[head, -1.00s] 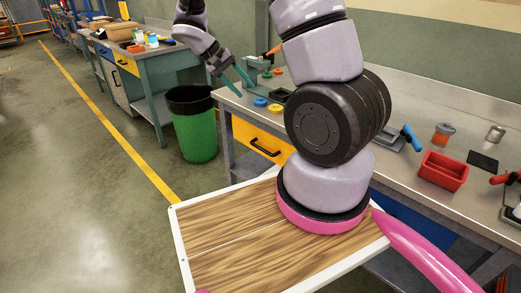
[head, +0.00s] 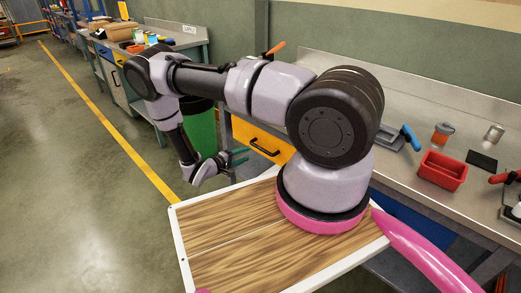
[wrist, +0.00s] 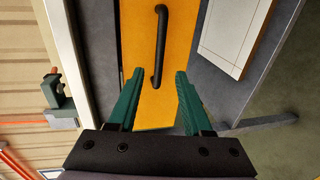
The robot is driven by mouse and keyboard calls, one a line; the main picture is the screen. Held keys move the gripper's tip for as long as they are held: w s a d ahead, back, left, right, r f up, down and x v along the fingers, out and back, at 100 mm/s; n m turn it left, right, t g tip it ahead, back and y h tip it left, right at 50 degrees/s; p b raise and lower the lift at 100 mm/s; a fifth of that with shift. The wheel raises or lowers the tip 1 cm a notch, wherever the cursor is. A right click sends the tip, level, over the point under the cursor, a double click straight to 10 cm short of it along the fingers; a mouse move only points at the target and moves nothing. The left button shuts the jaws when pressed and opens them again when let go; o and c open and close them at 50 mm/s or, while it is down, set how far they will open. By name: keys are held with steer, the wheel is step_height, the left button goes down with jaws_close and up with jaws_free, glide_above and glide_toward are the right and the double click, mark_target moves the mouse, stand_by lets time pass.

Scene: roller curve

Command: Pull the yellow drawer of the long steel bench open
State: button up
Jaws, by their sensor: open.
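The yellow drawer (head: 250,136) is in the long steel bench (head: 400,195), below its top at the near left end. It looks closed. Its black bar handle (head: 265,147) is on the front. In the wrist view the drawer (wrist: 140,60) fills the middle and its handle (wrist: 160,45) runs up and down, ahead of my gripper (wrist: 155,82). My gripper is open, with its green fingers apart and nothing between them. The handle is beyond the fingertips. In the head view my gripper (head: 242,157) is just left of the handle, apart from it.
My wooden deck (head: 235,250) lies below the arm. A green bin (head: 203,130) stands left of the bench, partly hidden by my arm. A red tray (head: 442,170) and tools lie on the bench top. The floor at left is clear.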

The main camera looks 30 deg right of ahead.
mark_target(260, 149)
steer(key=x, duration=1)
jaws_close()
stand_by(1.2)
